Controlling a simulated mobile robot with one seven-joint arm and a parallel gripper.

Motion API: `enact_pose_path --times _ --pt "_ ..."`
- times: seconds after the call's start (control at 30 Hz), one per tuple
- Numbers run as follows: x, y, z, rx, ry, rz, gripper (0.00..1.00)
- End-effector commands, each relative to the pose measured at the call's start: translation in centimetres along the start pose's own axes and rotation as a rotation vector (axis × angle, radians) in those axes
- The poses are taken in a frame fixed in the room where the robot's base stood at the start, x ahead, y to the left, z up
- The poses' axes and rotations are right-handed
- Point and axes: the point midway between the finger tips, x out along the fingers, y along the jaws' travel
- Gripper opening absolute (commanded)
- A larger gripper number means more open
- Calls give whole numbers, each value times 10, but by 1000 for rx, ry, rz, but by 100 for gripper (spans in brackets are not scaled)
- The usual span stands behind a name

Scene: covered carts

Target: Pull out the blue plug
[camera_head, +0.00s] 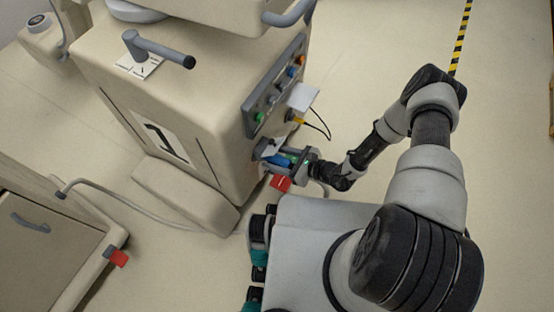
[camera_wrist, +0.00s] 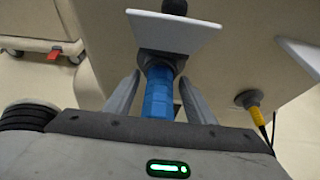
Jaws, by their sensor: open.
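The blue plug (camera_wrist: 158,92) stands out from a dark socket on the cart's side, just below a white tag in the wrist view. My gripper (camera_wrist: 160,82) is open, with one finger on each side of the plug and a visible gap to it. In the head view my gripper (camera_head: 270,152) is at the cart's lower side panel. The plug (camera_head: 284,160) shows there only as a small blue patch, partly hidden by the fingers. The plug is seated at the socket, as far as the wrist view shows.
A yellow plug (camera_wrist: 249,100) with a black cable sits to the right. The beige cart (camera_head: 165,80) carries a panel of coloured knobs (camera_head: 275,88) and a grey lever (camera_head: 158,48). Another cart (camera_head: 50,235) stands at lower left. Floor at right is clear.

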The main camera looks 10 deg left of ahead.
Motion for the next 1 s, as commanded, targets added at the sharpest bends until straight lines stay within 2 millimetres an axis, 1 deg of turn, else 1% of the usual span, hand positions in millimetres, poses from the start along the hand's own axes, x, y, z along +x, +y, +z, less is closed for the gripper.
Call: enact_pose_path --times 0.73,0.77,1.0 --pt "0 0 0 -1 -1 1 50" --pt "0 0 0 -1 -1 1 46" --pt "0 0 0 0 0 0 6"
